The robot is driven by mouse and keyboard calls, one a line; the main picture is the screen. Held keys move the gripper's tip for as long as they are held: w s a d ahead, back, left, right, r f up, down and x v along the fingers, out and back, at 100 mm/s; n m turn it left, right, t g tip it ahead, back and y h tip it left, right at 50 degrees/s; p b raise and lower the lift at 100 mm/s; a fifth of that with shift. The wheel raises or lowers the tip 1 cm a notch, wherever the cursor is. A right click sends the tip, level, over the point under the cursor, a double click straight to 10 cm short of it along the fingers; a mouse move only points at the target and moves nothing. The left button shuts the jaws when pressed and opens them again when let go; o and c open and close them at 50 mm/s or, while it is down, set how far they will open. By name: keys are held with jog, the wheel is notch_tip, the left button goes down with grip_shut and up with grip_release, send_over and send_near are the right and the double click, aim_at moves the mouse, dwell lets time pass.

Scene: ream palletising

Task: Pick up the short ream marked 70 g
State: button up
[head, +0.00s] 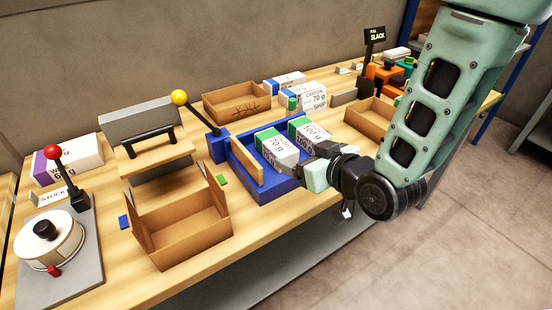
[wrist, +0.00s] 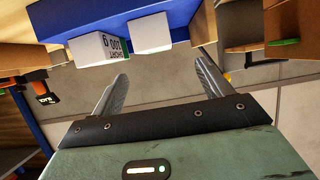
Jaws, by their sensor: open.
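A white ream marked 70 g (head: 279,147) with a green end lies in the blue tray (head: 282,192). A similar ream marked 100 g (head: 310,132) lies to its right. My gripper (head: 307,163) is open and empty at the tray's front right side, close to the near ends of the reams in the picture.
An open cardboard box (head: 182,228) stands left of the tray. A yellow-knobbed lever (head: 205,118) rises at the tray's left corner. Another cardboard box (head: 369,119) is to the right, near my arm.

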aim_at(279, 145)
jog(key=shift+f+b, duration=0.2)
jog(key=shift+b, duration=0.15)
jog(key=x, duration=0.1)
jog(key=p+x, duration=0.1)
jog(key=x, duration=0.1)
jog(key=shift+w+a+r+p, duration=0.1)
jog(key=shift+w+a+p, duration=0.05)
jog(key=shift+w+p, duration=0.15)
jog(key=shift+w+d+p+x, duration=0.15)
jog(key=shift+p+x, duration=0.4)
jog(key=shift+x, duration=1.1)
jog(key=shift+w+d+p+x, duration=0.1)
jog(key=shift+p+x, duration=0.45)
jog(key=shift+x, duration=1.05)
jog(key=shift+r, duration=0.1)
jog(key=c, duration=1.2)
